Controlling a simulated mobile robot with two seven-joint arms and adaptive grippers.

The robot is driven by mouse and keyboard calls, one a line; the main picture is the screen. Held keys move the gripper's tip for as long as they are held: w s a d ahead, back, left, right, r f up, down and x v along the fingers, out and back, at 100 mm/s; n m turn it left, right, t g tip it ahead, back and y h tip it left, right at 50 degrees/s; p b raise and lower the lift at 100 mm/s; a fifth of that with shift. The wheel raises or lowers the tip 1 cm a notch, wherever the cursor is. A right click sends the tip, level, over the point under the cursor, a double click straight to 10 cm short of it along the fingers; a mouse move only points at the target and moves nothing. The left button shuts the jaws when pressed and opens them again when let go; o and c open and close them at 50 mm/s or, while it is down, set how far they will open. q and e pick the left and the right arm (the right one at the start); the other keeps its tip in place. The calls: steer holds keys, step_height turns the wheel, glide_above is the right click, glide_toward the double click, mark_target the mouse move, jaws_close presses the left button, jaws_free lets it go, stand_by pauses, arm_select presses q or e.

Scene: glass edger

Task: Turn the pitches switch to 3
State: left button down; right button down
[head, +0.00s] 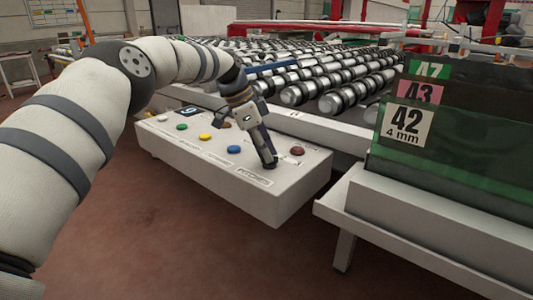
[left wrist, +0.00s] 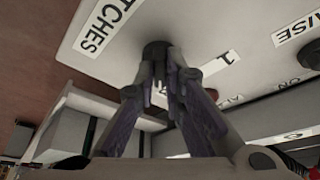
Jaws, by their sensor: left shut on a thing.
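The pitches switch (left wrist: 155,47) is a small dark knob on the pale control panel (head: 280,198). In the left wrist view the PITCHES label (left wrist: 103,28) is beside it, and a "1" mark (left wrist: 227,58) is on its other side. My left gripper (head: 269,160) reaches down to the panel just above the PITCHES label in the head view. Its fingers (left wrist: 160,65) are shut on the switch. The fingers hide part of the knob, so I cannot tell which number it points to. My right gripper is in neither view.
Green (head: 182,127), yellow (head: 205,136), blue (head: 233,149) and dark red (head: 297,151) buttons sit on the panel near the gripper. The roller conveyor (head: 340,85) lies behind. Green glass sheets (head: 470,155) stand at the right. Open floor lies in front.

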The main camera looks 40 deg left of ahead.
arm_select(q)
steer(key=shift+f, duration=0.1)
steer(key=c, duration=1.7)
jaws_free()
steer(key=v, duration=1.2)
